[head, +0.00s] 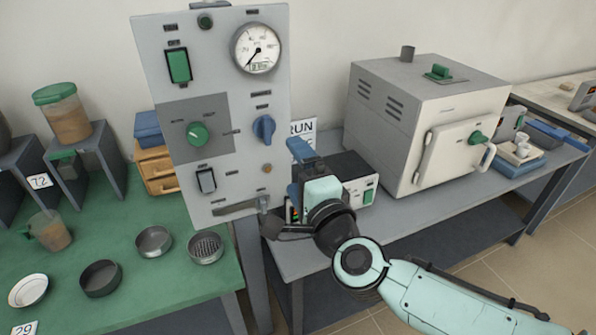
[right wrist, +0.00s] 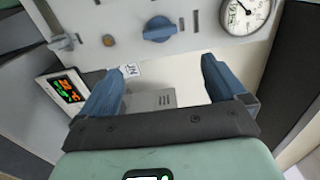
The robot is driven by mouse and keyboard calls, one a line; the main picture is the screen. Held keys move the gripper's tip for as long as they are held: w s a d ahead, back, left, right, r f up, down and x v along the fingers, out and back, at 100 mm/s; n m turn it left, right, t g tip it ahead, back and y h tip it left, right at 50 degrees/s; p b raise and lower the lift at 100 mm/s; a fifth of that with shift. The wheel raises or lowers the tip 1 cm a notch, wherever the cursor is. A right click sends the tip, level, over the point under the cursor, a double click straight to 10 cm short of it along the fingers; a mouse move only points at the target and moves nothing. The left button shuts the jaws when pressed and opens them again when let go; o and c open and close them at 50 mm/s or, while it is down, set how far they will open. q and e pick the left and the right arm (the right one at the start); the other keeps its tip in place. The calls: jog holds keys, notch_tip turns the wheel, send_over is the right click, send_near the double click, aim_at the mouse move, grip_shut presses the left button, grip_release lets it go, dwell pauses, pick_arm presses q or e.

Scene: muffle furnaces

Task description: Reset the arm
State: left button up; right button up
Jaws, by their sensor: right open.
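My right arm (head: 450,293) reaches in from the lower right of the head view. My right gripper (head: 299,182) is in front of the lower right side of the grey control panel (head: 150,62). In the right wrist view the two blue fingers of the right gripper (right wrist: 160,87) stand wide apart with nothing held between them. The panel's blue knob (right wrist: 158,29) lies beyond the fingertips there, apart from them; it also shows in the head view (head: 264,129). My left gripper is in neither view.
A white furnace (head: 433,115) stands on the grey bench at right, with a small controller box (head: 357,180) beside it. The green table (head: 130,220) at left holds several dishes. A lever handle (head: 237,208) projects from the panel's bottom, close to my right gripper.

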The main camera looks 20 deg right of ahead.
dwell(0.3)
jog(key=w+a+f+n+g+p, duration=0.1)
jog(key=w+f+n+g+p, duration=0.25)
jog(key=f, duration=0.75)
jog(key=s+f+n+g+p, duration=0.2)
jog(key=s+f+g+p, duration=0.1)
jog(key=f, duration=0.9)
jog(key=s+f+n+g+p, duration=0.2)
jog(key=s+f+n+g, duration=0.15)
jog(key=f, duration=0.95)
jog(key=s+f+n+g+y+p, duration=0.25)
jog(key=s+f+g+p, duration=0.2)
jog(key=s+f, duration=0.8)
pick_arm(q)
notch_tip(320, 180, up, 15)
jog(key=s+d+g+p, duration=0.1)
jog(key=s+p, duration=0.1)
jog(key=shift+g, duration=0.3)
pick_arm(e)
jog(key=s+a+f+n+g, duration=0.2)
jog(key=s+a+g, duration=0.1)
jog(key=s, duration=1.1)
jog(key=shift+a+f+g, duration=0.15)
jog(key=shift+g, duration=0.6)
jog(key=shift+y, duration=0.25)
